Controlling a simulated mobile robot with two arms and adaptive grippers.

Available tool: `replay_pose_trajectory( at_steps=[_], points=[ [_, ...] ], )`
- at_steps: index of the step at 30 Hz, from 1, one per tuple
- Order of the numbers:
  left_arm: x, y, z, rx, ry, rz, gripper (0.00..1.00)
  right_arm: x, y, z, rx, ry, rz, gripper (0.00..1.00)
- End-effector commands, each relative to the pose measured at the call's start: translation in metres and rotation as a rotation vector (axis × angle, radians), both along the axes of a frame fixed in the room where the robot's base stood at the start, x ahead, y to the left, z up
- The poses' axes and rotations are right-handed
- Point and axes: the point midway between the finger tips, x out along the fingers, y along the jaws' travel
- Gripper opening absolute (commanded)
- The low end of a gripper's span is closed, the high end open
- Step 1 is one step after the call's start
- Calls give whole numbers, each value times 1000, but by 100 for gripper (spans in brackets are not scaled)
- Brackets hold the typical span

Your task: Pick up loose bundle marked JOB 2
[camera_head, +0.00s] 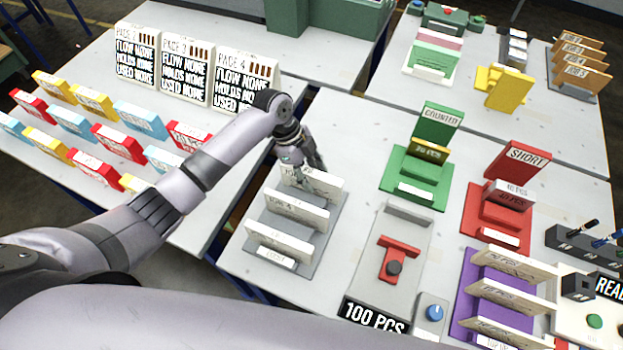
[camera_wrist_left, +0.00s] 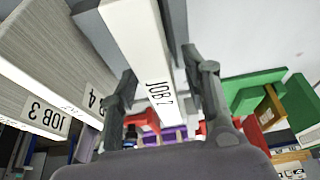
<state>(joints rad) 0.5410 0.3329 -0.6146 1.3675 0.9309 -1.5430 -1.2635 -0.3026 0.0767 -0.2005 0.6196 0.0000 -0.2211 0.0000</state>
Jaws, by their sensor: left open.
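The white bundle marked JOB 2 stands upright in the grey rack (camera_head: 334,232); its label is readable in the wrist view (camera_wrist_left: 150,80). In the head view it is the farthest of the rack's three bundles (camera_head: 325,186), partly hidden by my gripper. My left gripper (camera_head: 309,176) is open just above it. In the wrist view its two fingers (camera_wrist_left: 160,68) lie on either side of the JOB 2 bundle, with the bundle between them and no clear grip. Bundles marked JOB 4 (camera_wrist_left: 75,88) and JOB 3 (camera_wrist_left: 25,95) stand beside it. My right gripper is not in view.
A green COUNTED stand (camera_head: 437,122) and a red SHORT stand (camera_head: 520,165) are to the right. A grey 100 PCS tray (camera_head: 405,290) and a purple rack (camera_head: 468,285) are nearer. Page boards (camera_head: 185,70) and coloured blocks stand on the left table.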

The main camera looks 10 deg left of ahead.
Motion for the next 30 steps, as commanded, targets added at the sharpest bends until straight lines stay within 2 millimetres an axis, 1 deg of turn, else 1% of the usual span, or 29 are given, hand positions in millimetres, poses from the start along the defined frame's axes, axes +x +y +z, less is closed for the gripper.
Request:
replay_pose_trajectory(
  at_steps=[4, 5, 24, 30],
  points=[
    [0, 0, 0, 0, 0, 0, 43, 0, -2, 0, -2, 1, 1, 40],
    [0, 0, 0, 0, 0, 0, 42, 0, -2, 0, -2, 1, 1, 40],
    [0, 1, 0, 1, -1, 1, 0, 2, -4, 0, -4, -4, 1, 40],
    [1, 1, 0, 0, -1, 1, 0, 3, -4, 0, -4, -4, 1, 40]
  ],
)
